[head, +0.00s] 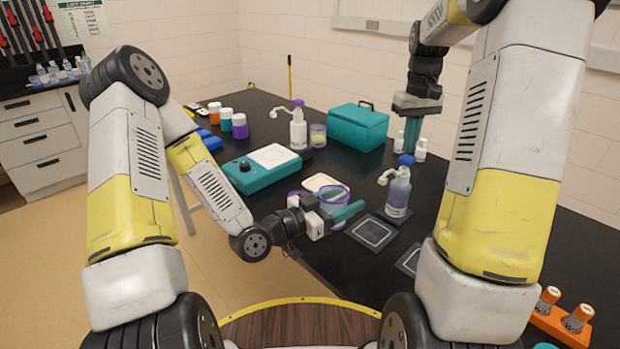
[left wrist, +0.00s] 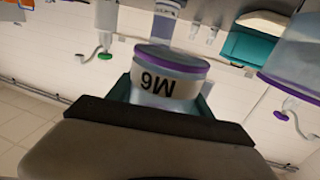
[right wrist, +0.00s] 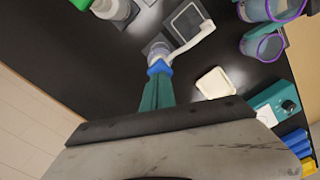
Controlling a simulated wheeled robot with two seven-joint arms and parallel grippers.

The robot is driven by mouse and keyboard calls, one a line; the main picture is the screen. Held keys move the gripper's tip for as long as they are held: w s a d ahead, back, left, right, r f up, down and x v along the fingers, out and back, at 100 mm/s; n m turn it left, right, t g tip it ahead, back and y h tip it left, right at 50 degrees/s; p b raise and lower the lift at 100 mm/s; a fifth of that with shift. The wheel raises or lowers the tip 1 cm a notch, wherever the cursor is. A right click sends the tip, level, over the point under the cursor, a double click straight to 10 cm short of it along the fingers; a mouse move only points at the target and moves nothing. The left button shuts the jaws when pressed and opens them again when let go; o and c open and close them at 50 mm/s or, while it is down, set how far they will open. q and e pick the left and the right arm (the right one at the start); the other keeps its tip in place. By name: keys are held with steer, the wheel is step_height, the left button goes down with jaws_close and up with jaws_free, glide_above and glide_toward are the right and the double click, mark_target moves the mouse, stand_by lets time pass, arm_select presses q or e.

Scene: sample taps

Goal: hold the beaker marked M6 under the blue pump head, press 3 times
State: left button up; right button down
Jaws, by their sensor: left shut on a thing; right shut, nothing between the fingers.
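The beaker marked M6 (left wrist: 165,80) is clear with a purple rim. My left gripper (head: 346,212) is shut on it, and its label shows upside down in the left wrist view. In the head view the beaker (head: 333,194) is left of the pump bottle (head: 397,198), apart from its spout. The blue pump head (head: 405,160) tops that bottle, its white spout pointing left. My right gripper (head: 412,134) is shut and empty, fingers pointing down just above the blue head. In the right wrist view the fingertips meet the blue head (right wrist: 159,68); I cannot tell whether they touch.
Another purple-rimmed beaker (head: 297,197) stands left of the held one, near a pale dish (head: 322,182). A teal device (head: 262,168), a purple-topped pump bottle (head: 298,128) and a teal box (head: 358,127) stand farther back. Square pads (head: 373,234) lie in front of the bottle.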

arm_select(q)
steer(key=s+d+f+m+g+h, duration=0.1)
steer(key=s+d+m+g, duration=0.1)
steer(key=s+d+g, duration=0.15)
steer(key=w+d+t, duration=0.1)
steer(key=w+d, duration=0.6)
steer(key=d, duration=0.2)
steer(key=shift+w+d, duration=0.15)
steer(key=shift+w, duration=0.15)
stand_by(0.5)
steer(key=shift+f, duration=0.1)
arm_select(e)
steer(key=shift+f, duration=0.75)
steer(key=shift+f, duration=0.5)
stand_by(0.4)
steer(key=shift+r, duration=1.25)
steer(key=shift+f, duration=0.2)
